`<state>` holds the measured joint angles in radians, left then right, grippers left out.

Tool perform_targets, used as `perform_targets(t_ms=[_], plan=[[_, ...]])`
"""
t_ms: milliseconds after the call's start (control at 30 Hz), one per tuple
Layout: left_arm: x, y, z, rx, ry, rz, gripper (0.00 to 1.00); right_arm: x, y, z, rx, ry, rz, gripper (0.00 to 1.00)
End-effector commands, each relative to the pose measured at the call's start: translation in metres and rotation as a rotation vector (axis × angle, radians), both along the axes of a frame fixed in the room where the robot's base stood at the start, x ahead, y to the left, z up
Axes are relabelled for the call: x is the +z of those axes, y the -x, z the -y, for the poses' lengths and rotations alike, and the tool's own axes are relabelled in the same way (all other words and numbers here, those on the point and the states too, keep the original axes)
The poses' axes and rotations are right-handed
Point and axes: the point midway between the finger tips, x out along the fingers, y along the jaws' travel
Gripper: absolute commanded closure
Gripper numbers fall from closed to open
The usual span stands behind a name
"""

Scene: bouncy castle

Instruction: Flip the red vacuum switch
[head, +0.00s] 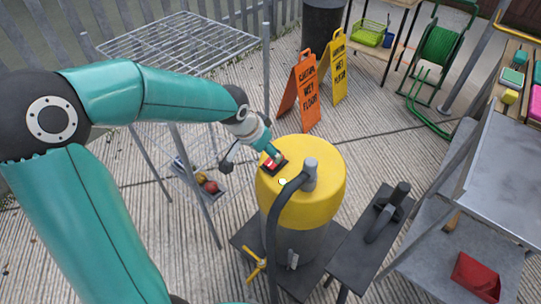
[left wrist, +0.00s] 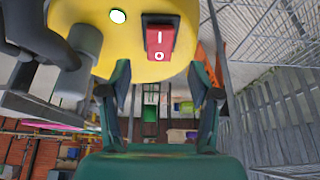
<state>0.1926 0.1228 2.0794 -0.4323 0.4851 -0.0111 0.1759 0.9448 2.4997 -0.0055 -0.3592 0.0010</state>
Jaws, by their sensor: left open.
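The red vacuum switch (head: 270,162) sits in a black frame on the yellow top (head: 327,180) of the vacuum. In the left wrist view the red rocker (left wrist: 159,43) carries white I and O marks. A pale round spot (left wrist: 118,16) lies beside it on the yellow lid. My left gripper (head: 268,151) reaches in from the upper left, its tip close by the switch. In the left wrist view the left gripper (left wrist: 160,80) is open with nothing between its fingers, and the switch appears just beyond them. I cannot tell if it touches. My right gripper is not in view.
A grey hose (head: 275,225) rises over the vacuum's front to a stub on its lid. A wire rack (head: 180,42) stands behind my left arm. Orange (head: 302,92) and yellow (head: 337,70) floor signs stand behind. A dark bench (head: 360,240) and a metal shelf (head: 495,170) are right.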

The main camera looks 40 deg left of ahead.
Motion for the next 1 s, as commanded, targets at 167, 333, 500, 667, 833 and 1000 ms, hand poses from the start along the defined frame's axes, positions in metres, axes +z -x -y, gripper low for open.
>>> perform_targets(t_ms=[167,333,500,667,833,1000], plan=[[0.031,0.013,-0.001,0.001,0.000,0.004,0.38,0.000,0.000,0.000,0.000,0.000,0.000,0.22],[0.045,0.021,-0.002,0.000,0.000,0.000,0.38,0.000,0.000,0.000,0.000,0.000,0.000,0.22],[0.048,0.022,-0.002,0.000,0.001,-0.001,0.38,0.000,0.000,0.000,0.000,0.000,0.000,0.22],[0.048,0.022,-0.002,0.000,0.001,-0.001,0.38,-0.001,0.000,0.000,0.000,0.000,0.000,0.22],[0.048,0.022,-0.002,0.001,0.000,-0.001,0.38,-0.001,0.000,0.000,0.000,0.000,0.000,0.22],[0.051,0.022,-0.001,-0.003,0.002,-0.013,0.38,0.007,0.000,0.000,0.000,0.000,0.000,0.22]])
